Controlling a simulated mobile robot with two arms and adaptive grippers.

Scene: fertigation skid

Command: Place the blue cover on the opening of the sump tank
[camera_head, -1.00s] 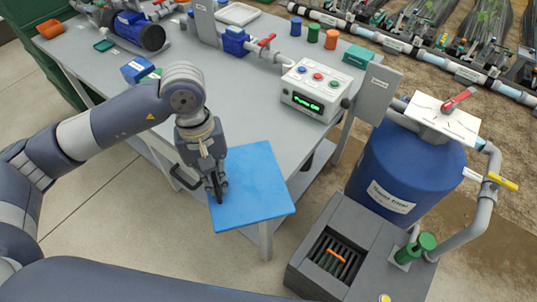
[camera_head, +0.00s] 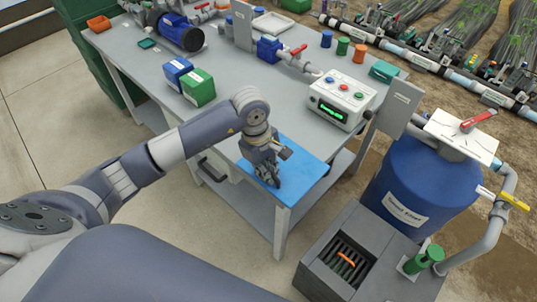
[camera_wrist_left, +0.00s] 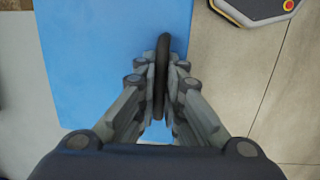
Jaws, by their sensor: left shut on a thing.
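The blue cover (camera_head: 303,172) is a flat square plate lying level at the near corner of the grey bench. My left gripper (camera_head: 272,181) points down over it, covering part of its left side. In the left wrist view, the fingers (camera_wrist_left: 162,80) are shut on a dark upright handle (camera_wrist_left: 162,50), with the blue cover (camera_wrist_left: 100,60) below. Whether the cover touches the bench is unclear. The grey sump tank (camera_head: 388,272) stands on the floor at lower right. Its opening (camera_head: 352,262) is uncovered, with dark bars and an orange piece inside. My right gripper is not in view.
A blue drum (camera_head: 415,180) with a red-handled valve stands behind the sump tank. Pipework (camera_head: 482,243) and a green fitting (camera_head: 428,257) rise at the tank's right. The bench (camera_head: 230,78) carries a control box (camera_head: 341,100), a blue box and a green box (camera_head: 198,88).

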